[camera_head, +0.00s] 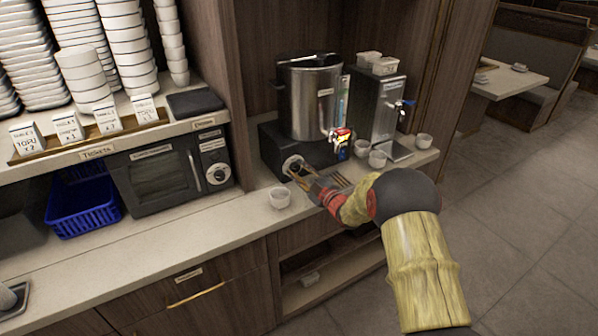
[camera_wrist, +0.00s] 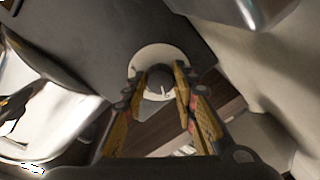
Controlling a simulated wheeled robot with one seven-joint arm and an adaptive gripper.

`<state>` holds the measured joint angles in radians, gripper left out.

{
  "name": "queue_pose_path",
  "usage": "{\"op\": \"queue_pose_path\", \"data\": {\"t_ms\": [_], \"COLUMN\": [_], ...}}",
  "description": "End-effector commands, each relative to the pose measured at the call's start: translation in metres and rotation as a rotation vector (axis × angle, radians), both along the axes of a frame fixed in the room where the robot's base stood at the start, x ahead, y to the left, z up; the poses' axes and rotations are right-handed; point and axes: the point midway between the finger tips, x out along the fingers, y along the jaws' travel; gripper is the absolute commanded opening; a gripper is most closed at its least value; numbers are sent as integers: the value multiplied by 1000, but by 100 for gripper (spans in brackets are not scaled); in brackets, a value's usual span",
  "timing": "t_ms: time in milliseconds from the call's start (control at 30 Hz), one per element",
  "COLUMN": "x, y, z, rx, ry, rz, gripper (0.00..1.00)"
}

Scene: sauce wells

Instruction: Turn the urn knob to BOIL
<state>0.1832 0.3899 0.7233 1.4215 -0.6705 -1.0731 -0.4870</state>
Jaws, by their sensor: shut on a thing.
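The steel urn (camera_head: 308,98) stands on a dark base (camera_head: 268,150) on the counter, with a tap (camera_head: 341,134) at its front right. The urn knob (camera_wrist: 159,80) is dark and round, on a pale dial plate (camera_wrist: 146,55) on the base's front face. My gripper (camera_head: 295,174) reaches the dial from the front right. In the wrist view its two yellow-brown fingers (camera_wrist: 168,78) are shut on the knob, one on each side. A pale mark shows near the knob's lower edge. The dial lettering is too small to read, so I cannot tell the setting.
A white cup (camera_head: 280,197) stands on the counter left of my gripper. More cups (camera_head: 377,158) stand right of the urn, by a second steel dispenser (camera_head: 388,105). A microwave (camera_head: 165,175) is at the left. Stacked bowls (camera_head: 120,40) fill the shelf above.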

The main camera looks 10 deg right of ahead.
Motion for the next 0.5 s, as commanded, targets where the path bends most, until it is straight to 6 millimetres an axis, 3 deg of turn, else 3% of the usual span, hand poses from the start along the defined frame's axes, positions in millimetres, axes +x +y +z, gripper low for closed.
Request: {"op": "queue_pose_path", "data": {"t_ms": [267, 500], "x": [0, 0], "y": [0, 0], "z": [-1, -1], "rx": [0, 19], "ry": [1, 7], "rz": [1, 1], "gripper": [2, 2]}}
